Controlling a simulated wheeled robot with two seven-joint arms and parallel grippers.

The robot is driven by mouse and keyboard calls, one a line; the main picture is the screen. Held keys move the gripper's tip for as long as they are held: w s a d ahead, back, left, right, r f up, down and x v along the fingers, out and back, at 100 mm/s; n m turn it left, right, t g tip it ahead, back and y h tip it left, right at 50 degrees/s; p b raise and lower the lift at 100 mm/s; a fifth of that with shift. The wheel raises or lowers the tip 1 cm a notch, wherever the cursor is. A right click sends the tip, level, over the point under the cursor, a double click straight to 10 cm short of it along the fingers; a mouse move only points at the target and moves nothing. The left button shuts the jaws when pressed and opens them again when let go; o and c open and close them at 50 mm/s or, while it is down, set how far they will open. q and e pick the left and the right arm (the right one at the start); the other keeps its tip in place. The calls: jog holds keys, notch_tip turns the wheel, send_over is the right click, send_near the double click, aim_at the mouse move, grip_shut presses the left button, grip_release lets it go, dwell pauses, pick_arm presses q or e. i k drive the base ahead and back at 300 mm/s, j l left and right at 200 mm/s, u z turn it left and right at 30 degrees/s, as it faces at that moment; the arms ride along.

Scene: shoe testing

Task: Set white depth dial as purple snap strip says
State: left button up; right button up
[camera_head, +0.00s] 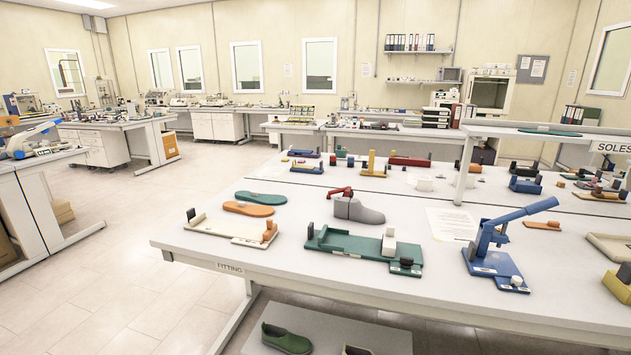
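I cannot make out a white depth dial or a purple snap strip for certain at this distance. A small dark purple piece (303,153) lies on the far left part of the fitting table (290,275), too small to read. A green fixture (345,244) with a white upright block (389,242) stands near the table's front edge. A blue lever press (490,250) stands to its right with its handle raised. Neither of my grippers shows in this view.
A cream fixture (225,228), green and orange insoles (261,198), a grey shoe form (357,210) and a paper sheet (452,223) lie on the table. A raised shelf (545,133) spans the right side. Open floor (120,260) lies to the left.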

aim_at(515, 281)
jog(key=z, duration=1.3)
